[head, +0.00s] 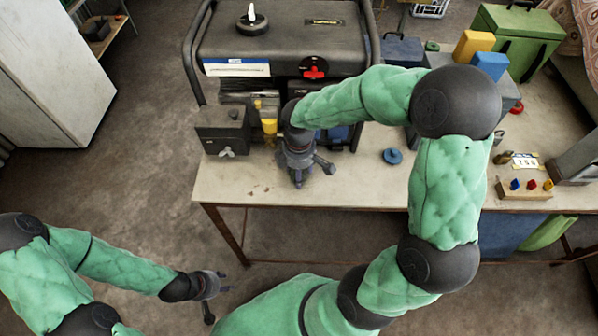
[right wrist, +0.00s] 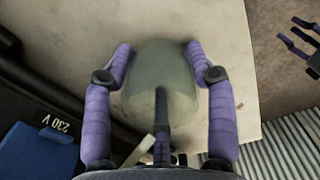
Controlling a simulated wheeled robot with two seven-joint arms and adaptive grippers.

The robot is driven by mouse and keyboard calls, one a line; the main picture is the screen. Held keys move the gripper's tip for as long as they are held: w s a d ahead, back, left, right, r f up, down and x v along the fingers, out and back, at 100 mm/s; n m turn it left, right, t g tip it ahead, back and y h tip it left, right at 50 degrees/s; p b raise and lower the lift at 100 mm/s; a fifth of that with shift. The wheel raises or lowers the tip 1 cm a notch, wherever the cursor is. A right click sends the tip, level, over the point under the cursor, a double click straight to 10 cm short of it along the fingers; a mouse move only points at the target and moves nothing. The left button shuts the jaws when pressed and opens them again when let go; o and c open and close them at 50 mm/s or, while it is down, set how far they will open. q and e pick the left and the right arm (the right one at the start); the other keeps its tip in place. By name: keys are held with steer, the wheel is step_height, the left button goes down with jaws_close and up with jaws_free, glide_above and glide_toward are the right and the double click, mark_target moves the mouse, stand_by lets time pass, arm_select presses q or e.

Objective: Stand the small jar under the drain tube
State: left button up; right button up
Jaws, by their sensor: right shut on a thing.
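My right gripper (head: 298,172) is low over the table's front, just before the generator (head: 280,50). The jar is hidden in the head view behind the gripper and wrist. I cannot make out the drain tube for certain. My left gripper (head: 217,298) is open and empty, below and left of the table's front edge.
A black box (head: 222,130) with a wing nut and a yellow item (head: 268,126) stand left of my right gripper. A blue round knob (head: 393,157) lies on the table (head: 350,185) to the right. Coloured boxes and a green case (head: 515,40) are farther back right.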

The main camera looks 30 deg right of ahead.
steer(key=shift+f, duration=0.15)
steer(key=o, duration=1.2)
step_height(320, 180, up, 12)
steer(key=p, duration=0.4)
steer(key=shift+r, duration=0.2)
